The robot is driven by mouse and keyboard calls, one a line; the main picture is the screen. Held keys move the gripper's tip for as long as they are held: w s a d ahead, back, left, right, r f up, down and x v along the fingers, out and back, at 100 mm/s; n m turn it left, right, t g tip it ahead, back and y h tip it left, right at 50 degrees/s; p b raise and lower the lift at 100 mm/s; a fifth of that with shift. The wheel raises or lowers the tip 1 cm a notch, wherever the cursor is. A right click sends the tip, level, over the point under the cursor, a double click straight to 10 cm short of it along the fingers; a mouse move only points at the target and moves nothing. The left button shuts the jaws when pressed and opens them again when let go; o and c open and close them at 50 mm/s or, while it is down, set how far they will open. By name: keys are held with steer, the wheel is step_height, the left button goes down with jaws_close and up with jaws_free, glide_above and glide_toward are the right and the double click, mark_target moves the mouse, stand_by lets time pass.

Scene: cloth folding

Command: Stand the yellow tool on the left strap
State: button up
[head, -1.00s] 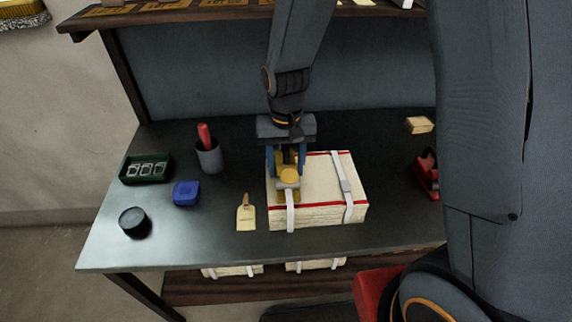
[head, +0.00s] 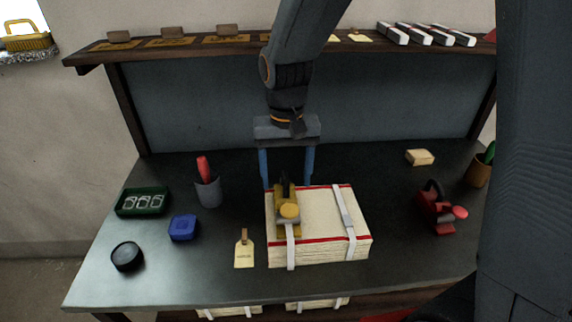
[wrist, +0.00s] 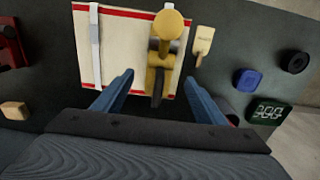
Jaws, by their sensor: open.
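The yellow tool (head: 288,212), with a round knob and a dark part at its back, stands on the left side of the folded cream cloth bundle (head: 322,215). It covers part of the left strap (head: 291,252), whose white end shows below it on the bundle's front. The right strap (head: 345,210) runs across the bundle, clear of the tool. My gripper (head: 287,182) is open, its blue fingers apart, behind and above the tool.
A red tool (head: 440,212) and a small wooden block (head: 420,157) are at right.

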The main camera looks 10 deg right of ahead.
step_height(320, 180, up, 4)
steer(key=shift+f+b, duration=0.25)
steer(key=shift+b, duration=0.05)
steer(key=shift+d+r, duration=0.1)
steer(key=shift+r, duration=0.05)
steer(key=s+d+f, duration=0.3)
steer(key=d, duration=0.3)
steer(key=s+d+f+t, duration=0.1)
steer(key=s+d+f, duration=0.1)
steer(key=s+d, duration=0.2)
steer(key=d, duration=0.2)
steer(key=shift+s+d+f, duration=0.3)
steer(key=shift+f, duration=0.1)
steer(key=shift+f, duration=0.15)
steer(key=shift+c, duration=0.4)
